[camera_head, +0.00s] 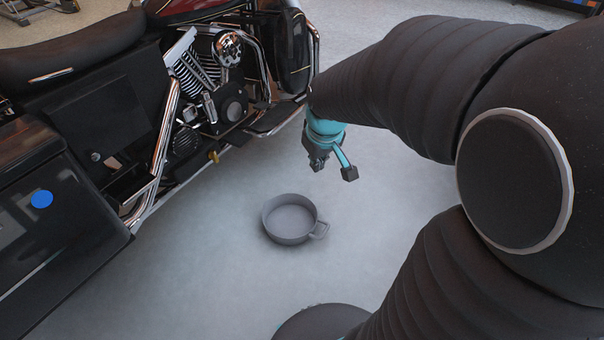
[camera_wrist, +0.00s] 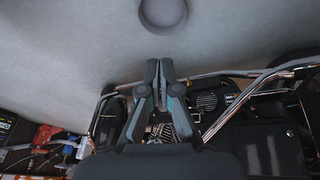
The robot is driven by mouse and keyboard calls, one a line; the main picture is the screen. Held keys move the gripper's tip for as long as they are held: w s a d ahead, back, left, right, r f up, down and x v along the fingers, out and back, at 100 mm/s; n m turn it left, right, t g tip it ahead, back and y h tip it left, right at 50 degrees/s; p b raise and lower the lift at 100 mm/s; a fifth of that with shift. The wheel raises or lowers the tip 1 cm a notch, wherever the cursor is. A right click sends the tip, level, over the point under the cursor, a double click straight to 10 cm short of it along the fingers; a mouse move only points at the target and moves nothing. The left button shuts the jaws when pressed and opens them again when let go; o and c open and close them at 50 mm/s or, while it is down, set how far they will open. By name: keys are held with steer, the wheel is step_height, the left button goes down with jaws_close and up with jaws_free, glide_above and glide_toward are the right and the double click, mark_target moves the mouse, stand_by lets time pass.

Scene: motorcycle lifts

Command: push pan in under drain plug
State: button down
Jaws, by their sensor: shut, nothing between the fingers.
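In the wrist view the pan (camera_wrist: 163,12) is at the top edge, partly cut off. A small brass-coloured piece (camera_head: 213,157) hangs low under the engine; it may be the drain plug. The pan is out from under it, to the lower right. My gripper (camera_head: 347,172) is above the floor, up and right of the pan in the picture. In the wrist view its fingers (camera_wrist: 160,65) are together and empty.
The black motorcycle (camera_head: 110,110) with chrome pipes fills the left side of the head view. Its side case (camera_head: 60,220) and low rail (camera_head: 145,214) are close to the floor. Clear grey floor surrounds the pan. A cluttered area (camera_wrist: 45,145) shows at the wrist view's lower left.

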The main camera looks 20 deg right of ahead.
steer(key=w+d+f+n+g, duration=0.1)
steer(key=w+d+f, duration=0.2)
steer(key=f, duration=0.4)
steer(key=w+d+f+n, duration=0.1)
steer(key=w+d+f, duration=0.15)
steer(key=f, duration=0.45)
steer(key=w+d+f+n+g, duration=0.15)
steer(key=w+f, duration=0.25)
steer(key=f, duration=0.4)
steer(key=shift+n+g, duration=0.55)
steer(key=shift+n, duration=0.1)
steer(key=d+f, duration=0.2)
steer(key=f, duration=0.8)
steer(key=s+d+f+b, duration=0.1)
steer(key=f, duration=1)
steer(key=s+d+f+b, duration=0.1)
steer(key=d+f, duration=0.1)
steer(key=f, duration=0.8)
steer(key=shift+d+f, duration=0.3)
steer(key=shift+w+a, duration=0.7)
steer(key=shift+w, duration=0.3)
steer(key=shift+w+a, duration=0.5)
steer(key=shift+w, duration=0.15)
